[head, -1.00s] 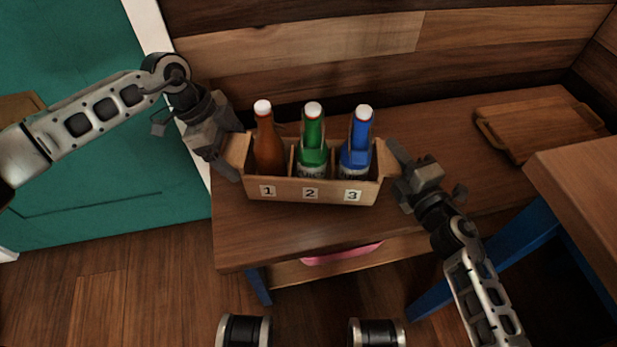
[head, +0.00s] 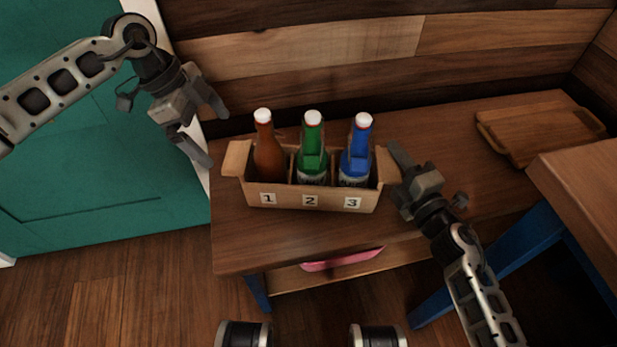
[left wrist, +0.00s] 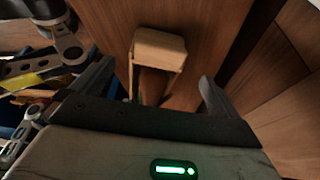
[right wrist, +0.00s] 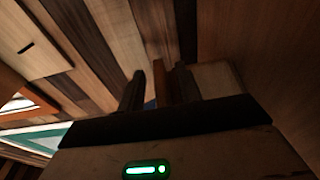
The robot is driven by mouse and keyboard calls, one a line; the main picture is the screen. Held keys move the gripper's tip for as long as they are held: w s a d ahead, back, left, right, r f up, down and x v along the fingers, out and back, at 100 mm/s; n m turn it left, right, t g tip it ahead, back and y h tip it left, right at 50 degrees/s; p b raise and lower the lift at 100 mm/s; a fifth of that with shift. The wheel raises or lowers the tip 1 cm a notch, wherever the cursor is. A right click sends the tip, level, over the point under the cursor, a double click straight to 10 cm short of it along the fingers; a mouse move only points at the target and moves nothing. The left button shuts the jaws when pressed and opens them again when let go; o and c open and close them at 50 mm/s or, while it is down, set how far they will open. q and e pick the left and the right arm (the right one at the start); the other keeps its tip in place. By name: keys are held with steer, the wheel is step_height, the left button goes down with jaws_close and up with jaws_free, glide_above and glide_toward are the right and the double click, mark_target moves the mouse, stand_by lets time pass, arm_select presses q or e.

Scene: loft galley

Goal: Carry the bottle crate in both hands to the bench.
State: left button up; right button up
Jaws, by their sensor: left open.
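The bottle crate (head: 225,158) is a brown wooden carrier with raised end pieces and labels 1, 2 and 3. It sits upright on the bench (head: 245,250). It holds a brown bottle (head: 268,155), a green bottle (head: 312,150) and a blue bottle (head: 357,150), all upright. My left gripper (head: 210,130) is open and empty, apart from the crate's left end, up and to its left. That end (left wrist: 160,50) shows ahead between the spread fingers. My right gripper (head: 396,172) is at the crate's right end; its dark fingers (right wrist: 158,90) are close together, and its hold is unclear.
A wooden board (head: 540,130) lies on the bench at the right. A wooden counter (head: 585,200) with blue legs stands at the front right. A pink item (head: 342,260) is on the shelf below. A plank wall (head: 330,50) closes the back; a teal door (head: 60,190) is at left.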

steer(key=shift+s, duration=0.15)
steer(key=v, duration=0.7)
steer(key=shift+s+d, duration=0.15)
arm_select(q)
steer(key=v, duration=0.4)
